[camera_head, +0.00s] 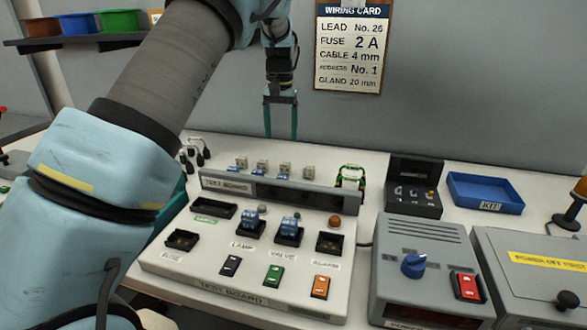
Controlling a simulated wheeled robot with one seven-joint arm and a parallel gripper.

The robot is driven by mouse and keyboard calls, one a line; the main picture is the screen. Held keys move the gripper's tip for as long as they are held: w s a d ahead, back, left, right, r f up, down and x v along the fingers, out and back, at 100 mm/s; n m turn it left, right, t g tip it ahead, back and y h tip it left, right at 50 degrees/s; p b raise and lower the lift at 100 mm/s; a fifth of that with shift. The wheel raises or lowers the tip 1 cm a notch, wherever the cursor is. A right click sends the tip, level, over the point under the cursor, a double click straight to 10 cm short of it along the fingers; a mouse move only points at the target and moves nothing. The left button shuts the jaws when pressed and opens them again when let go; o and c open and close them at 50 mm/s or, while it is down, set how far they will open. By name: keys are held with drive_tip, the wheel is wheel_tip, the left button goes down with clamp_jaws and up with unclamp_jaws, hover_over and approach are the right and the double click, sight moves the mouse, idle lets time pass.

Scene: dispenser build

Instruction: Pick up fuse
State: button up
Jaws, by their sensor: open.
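My gripper (281,130) hangs in the air above the back of the bench, fingers pointing down, apart and empty. No fuse can be picked out for certain. An open black case (414,209) at the back right holds a few small light pieces that could be fuses, too small to tell. The case is right of and below my gripper in the picture. The grey test board (212,271) has a dark socket (181,240) labelled FUSE at its left; no fuse can be made out in it. The wiring card (352,50) on the wall reads fuse 2 A.
A blue tray (485,191) labelled KIT stands right of the case. A grey box with a blue knob (413,265) and a grey lidded box (535,275) stand in front. Small blocks (262,167) line the board's back. A green-handled item (350,178) stands left of the case.

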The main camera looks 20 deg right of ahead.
drive_tip(key=p, duration=0.1)
hover_over(286, 163)
wheel_tip(286, 163, down, 5)
drive_tip(key=shift+r, duration=0.1)
drive_tip(key=shift+f+p, duration=1.7)
drive_tip(key=shift+f, duration=1.3)
clamp_jaws()
